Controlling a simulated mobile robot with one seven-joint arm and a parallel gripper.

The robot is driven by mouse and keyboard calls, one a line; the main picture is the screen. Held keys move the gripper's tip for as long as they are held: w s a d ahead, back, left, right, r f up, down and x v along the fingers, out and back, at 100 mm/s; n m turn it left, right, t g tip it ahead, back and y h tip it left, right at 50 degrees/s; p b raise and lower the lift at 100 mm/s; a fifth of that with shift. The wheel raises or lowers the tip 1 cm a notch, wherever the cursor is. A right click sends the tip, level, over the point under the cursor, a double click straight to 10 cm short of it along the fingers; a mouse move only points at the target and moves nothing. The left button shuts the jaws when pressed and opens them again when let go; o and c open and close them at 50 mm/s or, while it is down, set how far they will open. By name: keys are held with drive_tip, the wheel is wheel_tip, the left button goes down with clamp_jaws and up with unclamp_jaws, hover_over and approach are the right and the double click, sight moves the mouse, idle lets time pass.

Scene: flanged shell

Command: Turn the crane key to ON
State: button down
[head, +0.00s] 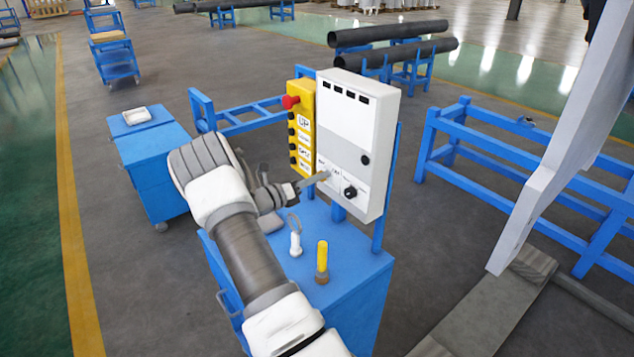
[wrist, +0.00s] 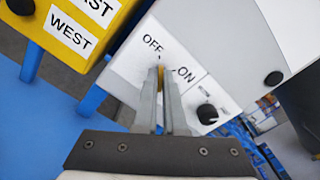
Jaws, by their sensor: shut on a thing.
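The crane key (wrist: 161,76) shows as a thin yellowish sliver between my fingertips at the white control box (head: 354,120). My gripper (head: 325,176) reaches the lower left of the box's front face. In the wrist view my gripper (wrist: 165,80) is shut on the key, with its fingers pointing at the panel. The OFF label (wrist: 152,44) is just beyond the fingertips, and the ON label (wrist: 186,75) is to their right. The fingers hide most of the key and its keyhole, so I cannot tell its exact angle.
A black knob (head: 350,192) sits right of the key. A yellow pendant (head: 301,128) with a red button hangs left of the box. A white-based item (head: 295,243) and a yellow cylinder (head: 322,262) stand on the blue cabinet (head: 345,270) below. A pale slab (head: 560,140) hangs at right.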

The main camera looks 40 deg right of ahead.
drive_tip(key=shift+f+m+b, duration=0.1)
drive_tip(key=shift+m+b, duration=8)
drive_tip(key=shift+b, duration=0.65)
drive_tip(key=c, duration=1)
unclamp_jaws()
drive_tip(key=w+a, duration=0.1)
drive_tip(key=a, duration=1.6)
drive_tip(key=shift+w+a+p, duration=0.2)
drive_tip(key=shift+w+p, duration=0.15)
drive_tip(key=shift+w, duration=0.05)
